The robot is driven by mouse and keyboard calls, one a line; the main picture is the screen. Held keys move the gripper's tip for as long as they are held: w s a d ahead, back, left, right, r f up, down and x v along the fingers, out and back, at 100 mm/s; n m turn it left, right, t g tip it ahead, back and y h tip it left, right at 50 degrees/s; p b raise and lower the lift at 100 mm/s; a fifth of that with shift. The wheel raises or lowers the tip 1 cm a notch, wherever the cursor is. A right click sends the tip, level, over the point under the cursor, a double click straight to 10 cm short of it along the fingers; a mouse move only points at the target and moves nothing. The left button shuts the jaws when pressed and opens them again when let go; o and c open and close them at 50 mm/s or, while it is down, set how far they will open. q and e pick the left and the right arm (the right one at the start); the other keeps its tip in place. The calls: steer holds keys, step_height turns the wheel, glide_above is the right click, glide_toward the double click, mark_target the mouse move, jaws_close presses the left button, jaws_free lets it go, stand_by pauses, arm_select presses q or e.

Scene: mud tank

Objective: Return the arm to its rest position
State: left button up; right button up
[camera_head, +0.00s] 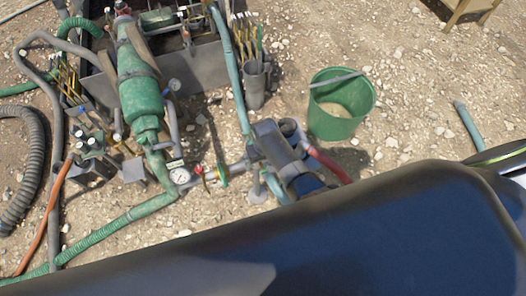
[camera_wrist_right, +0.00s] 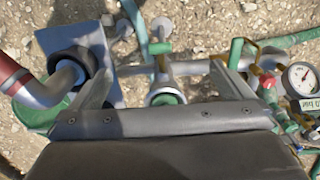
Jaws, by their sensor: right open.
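My right gripper (camera_wrist_right: 162,72) is open in the right wrist view, with its two grey fingers spread wide at left and right. A grey pipe fitting with a green end (camera_wrist_right: 165,97) shows between the fingers, and I see nothing held. I cannot tell the gap between the fingers and the fitting. In the head view my large dark arm link (camera_head: 330,240) fills the lower part and I cannot make out the gripper's fingers. My left gripper is in neither view.
A green bucket (camera_head: 335,122) stands at the right.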

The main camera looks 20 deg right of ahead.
steer(key=s+d+f+b, duration=0.1)
steer(key=s+d+f, duration=0.4)
steer(key=s+f, duration=0.45)
steer(key=s+d+f+b, duration=0.2)
steer(key=s+d+f, duration=0.3)
steer(key=s+f, duration=0.45)
steer(key=s+d+f, duration=0.2)
steer(key=s+d, duration=0.1)
steer(key=s, duration=0.6)
steer(key=s+d+f+m+t+h+b, duration=0.1)
steer(key=s+d, duration=0.3)
steer(key=s, duration=0.5)
steer(key=shift+s+f, duration=0.35)
steer(key=shift+f, duration=0.4)
